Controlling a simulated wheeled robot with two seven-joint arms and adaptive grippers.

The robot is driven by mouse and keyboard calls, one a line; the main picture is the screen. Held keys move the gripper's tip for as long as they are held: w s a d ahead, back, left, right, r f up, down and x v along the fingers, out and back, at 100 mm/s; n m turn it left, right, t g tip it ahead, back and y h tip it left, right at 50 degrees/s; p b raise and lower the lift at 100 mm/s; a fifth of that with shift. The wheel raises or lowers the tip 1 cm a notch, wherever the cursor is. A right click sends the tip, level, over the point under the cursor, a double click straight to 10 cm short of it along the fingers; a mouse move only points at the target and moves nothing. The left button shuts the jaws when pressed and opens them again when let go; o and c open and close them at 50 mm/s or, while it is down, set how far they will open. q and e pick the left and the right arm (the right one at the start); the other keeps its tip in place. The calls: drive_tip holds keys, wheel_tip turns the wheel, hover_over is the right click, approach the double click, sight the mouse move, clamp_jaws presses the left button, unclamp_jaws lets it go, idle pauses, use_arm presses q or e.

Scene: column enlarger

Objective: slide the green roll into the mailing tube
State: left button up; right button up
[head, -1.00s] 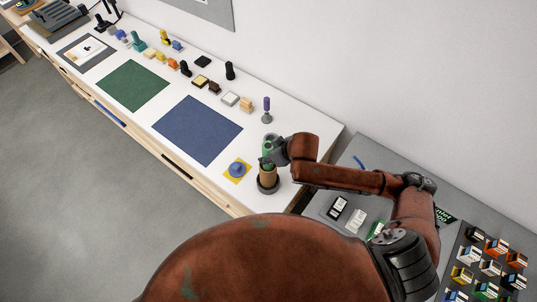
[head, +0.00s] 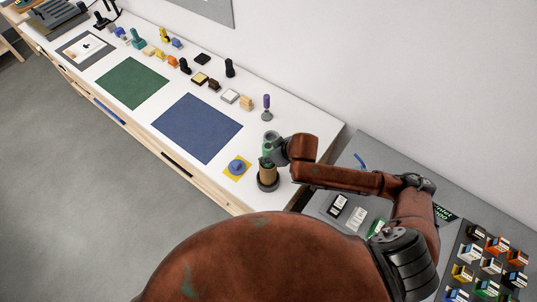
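The mailing tube (head: 268,174) is a brown cylinder standing upright in a dark round base (head: 268,185) near the front right of the white table. The green roll (head: 266,151) shows as a small green piece just above the tube's mouth, under my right gripper (head: 268,154). My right gripper points down over the tube, with its arm coming from the right. Its fingers are small and partly hidden, so I cannot tell how they sit on the roll or how far the roll is inside the tube. My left gripper is not in view.
A blue round cap (head: 237,166) sits on a yellow square left of the tube. A purple-handled stamp (head: 266,106) stands behind it. Blue (head: 198,127) and green (head: 133,82) mats lie to the left. A grey table with cards and small colored boxes (head: 490,262) is at the right.

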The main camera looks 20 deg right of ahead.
sight(271, 148)
drive_tip(key=shift+f+b, duration=0.35)
drive_tip(key=shift+f, duration=0.75)
drive_tip(key=o, duration=1.3)
drive_tip(key=shift+r+p, duration=2.5)
drive_tip(key=shift+r, duration=1)
